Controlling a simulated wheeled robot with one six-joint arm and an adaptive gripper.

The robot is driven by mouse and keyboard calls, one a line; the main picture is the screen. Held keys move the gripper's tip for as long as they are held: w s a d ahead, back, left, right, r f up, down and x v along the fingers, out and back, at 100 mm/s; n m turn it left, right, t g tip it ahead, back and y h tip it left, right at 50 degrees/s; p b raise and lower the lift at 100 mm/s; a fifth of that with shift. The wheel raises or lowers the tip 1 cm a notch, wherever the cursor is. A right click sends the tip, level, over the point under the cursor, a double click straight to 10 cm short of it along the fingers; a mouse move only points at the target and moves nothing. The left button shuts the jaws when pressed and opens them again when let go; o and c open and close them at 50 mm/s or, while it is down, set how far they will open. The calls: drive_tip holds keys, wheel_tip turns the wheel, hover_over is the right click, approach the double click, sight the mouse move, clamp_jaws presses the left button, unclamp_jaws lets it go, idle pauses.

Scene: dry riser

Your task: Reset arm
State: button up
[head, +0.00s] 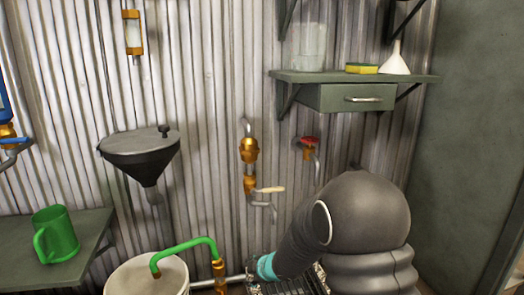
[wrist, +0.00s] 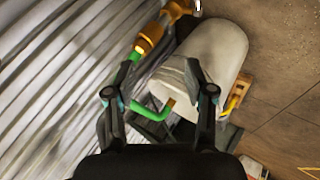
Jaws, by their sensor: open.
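My gripper (wrist: 158,75) is open and empty in the wrist view, its two dark fingers spread apart. Behind and between the fingers in that view are a green bent pipe (wrist: 152,112) and a white bucket (wrist: 221,45). In the head view my grey arm reaches in at the lower right, and its elbow hides what is behind it. My gripper's fingers cannot be made out there. The green pipe (head: 184,247) joins a brass fitting (head: 219,272) and bends over the white bucket (head: 148,275) at the bottom.
A green mug (head: 55,234) stands on a grey shelf (head: 20,239) at left. A dark funnel (head: 140,150), a brass valve (head: 249,152) and a red-handled tap (head: 309,143) are on the corrugated wall. A shelf with a drawer (head: 357,97) holds a sponge (head: 361,68) and white funnel (head: 396,61).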

drive_tip(key=s+d+r+m+g+h+p, duration=0.1)
drive_tip(key=s+d+r+m+h, duration=0.35)
drive_tip(key=d, duration=0.35)
drive_tip(key=s+d+r+m+g+h+p, duration=0.1)
drive_tip(key=s+d+r+m+h, duration=0.25)
drive_tip(key=s+d+m, duration=0.35)
drive_tip(key=s+d+r+m+y+p, duration=0.2)
drive_tip(key=s+d+r+m+p, duration=0.2)
drive_tip(key=s+r, duration=1.5)
drive_tip(key=s+m, duration=0.3)
drive_tip(key=shift+s+r+t, duration=0.25)
drive_tip(key=shift+r+t, duration=0.05)
drive_tip(key=shift+d+m, duration=0.1)
drive_tip(key=shift+m, duration=0.15)
drive_tip(key=shift+c, duration=0.3)
